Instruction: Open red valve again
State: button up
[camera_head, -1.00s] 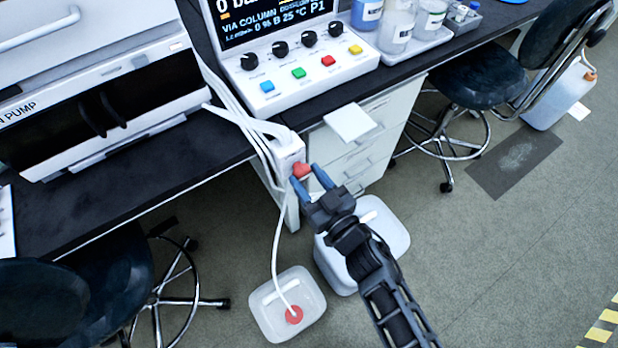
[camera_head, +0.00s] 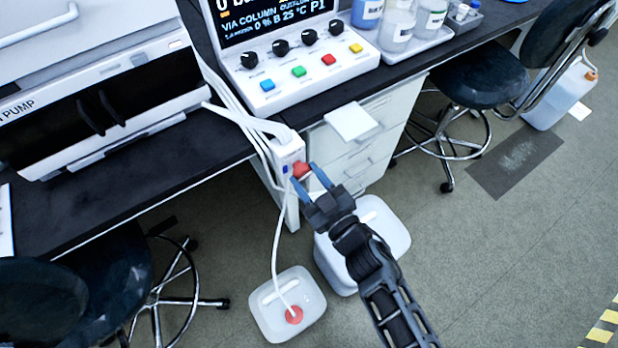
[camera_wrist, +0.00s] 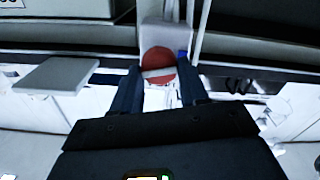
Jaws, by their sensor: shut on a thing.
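The red valve (camera_head: 301,169) is a round red knob on the front of a white valve block (camera_head: 288,152) at the bench's front edge. In the wrist view the red valve (camera_wrist: 158,62) sits between my two fingers, with a pale, slightly tilted bar across its face. My gripper (camera_head: 307,176) reaches it from the lower right, its blue fingers on either side. It is shut on the knob; the wrist view also shows my gripper (camera_wrist: 159,80) there. The fingers partly hide the knob's sides in the head view.
White tubes (camera_head: 230,115) run to the valve block, and one drops to a white container with a red cap (camera_head: 294,315). Another white container (camera_head: 385,225) stands under my arm. A white control panel (camera_head: 300,75) is on the bench. Stools (camera_head: 482,80) stand nearby.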

jog(key=n, duration=0.3)
jog(key=shift+f+n+b, duration=0.1)
jog(key=shift+n+b, duration=0.3)
jog(key=n+b, duration=0.1)
jog(key=n, duration=0.2)
jog(key=shift+s+a+n, duration=0.1)
jog(key=shift+n, duration=0.2)
jog(key=n+b, duration=0.1)
jog(key=n, duration=0.2)
jog(key=shift+f+n, duration=0.15)
jog(key=shift+n, duration=0.15)
jog(key=shift+a+n+b, duration=0.1)
jog(key=shift+n+b, duration=0.6)
jog(key=shift+n, duration=1.2)
jog(key=o, duration=1)
jog(key=shift+o, duration=0.2)
